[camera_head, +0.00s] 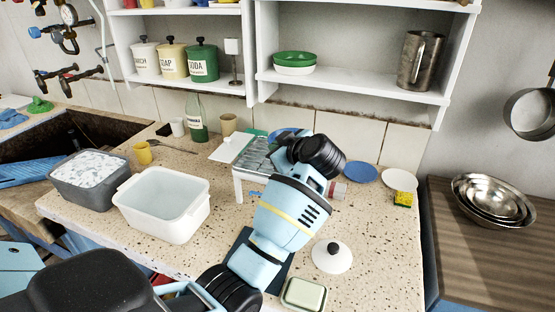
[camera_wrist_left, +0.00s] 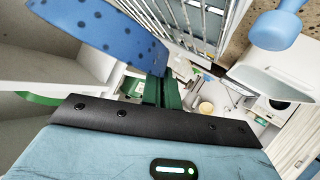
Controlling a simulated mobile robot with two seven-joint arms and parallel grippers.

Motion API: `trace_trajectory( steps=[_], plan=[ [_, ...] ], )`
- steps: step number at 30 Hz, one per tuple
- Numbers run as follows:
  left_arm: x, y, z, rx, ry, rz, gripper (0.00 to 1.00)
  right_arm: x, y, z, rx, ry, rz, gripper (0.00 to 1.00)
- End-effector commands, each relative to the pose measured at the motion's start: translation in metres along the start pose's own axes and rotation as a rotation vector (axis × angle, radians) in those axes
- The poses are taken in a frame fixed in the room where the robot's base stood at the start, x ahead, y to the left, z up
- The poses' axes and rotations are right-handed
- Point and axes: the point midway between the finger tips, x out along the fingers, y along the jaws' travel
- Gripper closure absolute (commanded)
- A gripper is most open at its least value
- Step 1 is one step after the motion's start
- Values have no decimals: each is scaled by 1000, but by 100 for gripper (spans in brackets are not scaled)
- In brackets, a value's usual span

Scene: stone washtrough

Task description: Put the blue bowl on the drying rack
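The blue bowl (camera_head: 284,132) shows only as a small blue patch behind my left gripper (camera_head: 300,148), which hides most of it. In the left wrist view a dark-speckled blue surface, seemingly the bowl (camera_wrist_left: 100,32), fills the upper left. Its lower end meets the narrow dark green fingers (camera_wrist_left: 163,90), which look shut on its edge. The drying rack (camera_head: 238,186) is white-legged with a grey wire top, and the gripper is at its right back side. White bars of it show in the left wrist view (camera_wrist_left: 192,22). Whether bowl and rack touch is unclear. My right gripper is out of view.
A white tub (camera_head: 163,203) and a grey basin (camera_head: 90,182) stand left of the rack. A blue plate (camera_head: 359,173), white plate (camera_head: 399,180) and sponge (camera_head: 403,200) lie right. Shelves hang above.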

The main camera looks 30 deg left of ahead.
Motion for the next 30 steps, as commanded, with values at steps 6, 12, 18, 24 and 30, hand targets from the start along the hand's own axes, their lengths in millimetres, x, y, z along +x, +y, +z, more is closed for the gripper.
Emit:
trace_trajectory(
  steps=[6,12,18,24,30],
  plan=[
    [2,-1,4,0,1,1,100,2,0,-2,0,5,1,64],
    [12,-10,26,3,1,-1,100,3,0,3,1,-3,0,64],
    [13,-10,30,-2,1,1,100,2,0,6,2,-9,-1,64],
    [14,-11,31,-1,0,1,100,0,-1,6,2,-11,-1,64],
    [14,-12,32,-1,0,0,76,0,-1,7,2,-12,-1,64]
  ],
)
